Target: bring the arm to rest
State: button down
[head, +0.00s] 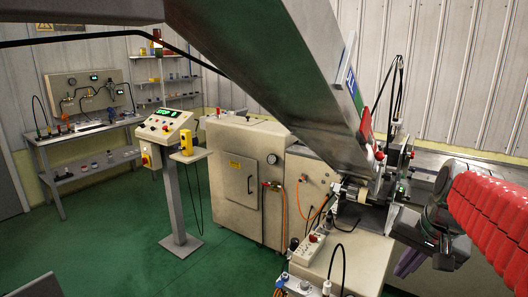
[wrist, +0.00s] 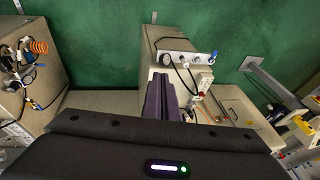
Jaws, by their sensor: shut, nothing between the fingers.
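My arm in its red ribbed sleeve (head: 488,213) enters the head view from the right. My gripper (head: 408,262) is beneath its dark wrist, with its purple fingers pointing down beside the wrapper machine. In the wrist view my gripper (wrist: 163,85) has its two dark purple fingers side by side, closed together, with nothing held. Below the fingers in that view is a grey box (wrist: 172,45) with knobs and a cable.
The beige machine cabinet (head: 235,180) and a steel chute (head: 290,75) fill the middle. A pedestal panel (head: 165,127) reads STOP. A workbench (head: 85,135) stands at the back left. The green floor (head: 110,235) is clear at left. Machine parts crowd my gripper.

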jog(key=s+a+f+n, duration=0.2)
jog(key=s+a+n, duration=0.1)
jog(key=s+a, duration=0.4)
jog(key=s+a+f+n+t, duration=0.1)
jog(key=s+a+f+n, duration=0.1)
jog(key=s+a+n, duration=0.2)
jog(key=s+a, duration=0.2)
jog(key=a, duration=0.1)
jog(key=shift+s+f+t, duration=0.3)
jog(key=shift+s+f, duration=0.05)
jog(key=shift+s, duration=0.05)
dwell(0.5)
